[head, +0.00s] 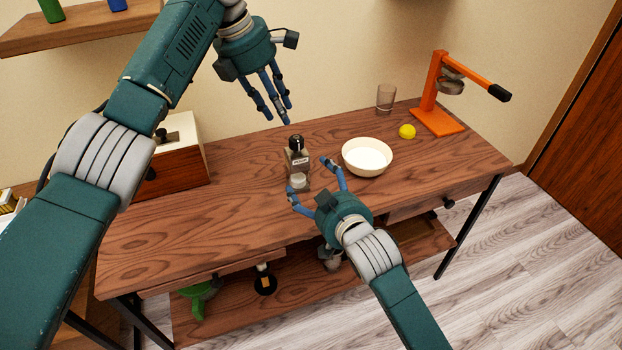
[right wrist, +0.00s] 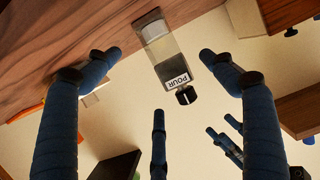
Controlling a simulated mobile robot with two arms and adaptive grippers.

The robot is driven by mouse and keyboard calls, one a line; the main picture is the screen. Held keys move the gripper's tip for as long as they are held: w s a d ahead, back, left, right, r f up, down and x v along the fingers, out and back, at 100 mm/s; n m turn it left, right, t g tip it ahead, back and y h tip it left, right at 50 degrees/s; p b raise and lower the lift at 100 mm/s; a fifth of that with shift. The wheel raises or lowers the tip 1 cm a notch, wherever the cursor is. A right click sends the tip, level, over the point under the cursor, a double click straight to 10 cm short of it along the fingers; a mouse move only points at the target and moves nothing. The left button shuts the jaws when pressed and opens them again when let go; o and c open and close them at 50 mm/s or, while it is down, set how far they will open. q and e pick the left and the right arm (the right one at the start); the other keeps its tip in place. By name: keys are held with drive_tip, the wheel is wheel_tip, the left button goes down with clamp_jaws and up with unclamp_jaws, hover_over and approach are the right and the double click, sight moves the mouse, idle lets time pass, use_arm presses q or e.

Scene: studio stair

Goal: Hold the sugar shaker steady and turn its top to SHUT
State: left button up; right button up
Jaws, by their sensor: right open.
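The sugar shaker (head: 296,168) stands upright near the middle of the table, a clear bottle with white contents low inside and a dark top. In the right wrist view its label reads POUR on the shaker (right wrist: 163,50), below the black knob (right wrist: 186,95). My right gripper (head: 309,177) is open at the front of the shaker, with fingers to either side and no clear contact. My left gripper (head: 273,117) hangs above and left of the top, fingers down, apart and empty. Its fingers also show in the right wrist view (right wrist: 190,135).
A cream bowl (head: 368,171) stands close right of the shaker, near my right fingers. Farther right are a yellow ball (head: 407,131), a glass (head: 386,97) and an orange press (head: 437,118). A wooden box (head: 180,170) stands left. The table's front left is clear.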

sight(305, 172)
drive_tip(key=x, duration=1)
drive_tip(key=shift+w, duration=0.2)
drive_tip(key=shift+c, duration=0.5)
drive_tip(key=c, duration=1.3)
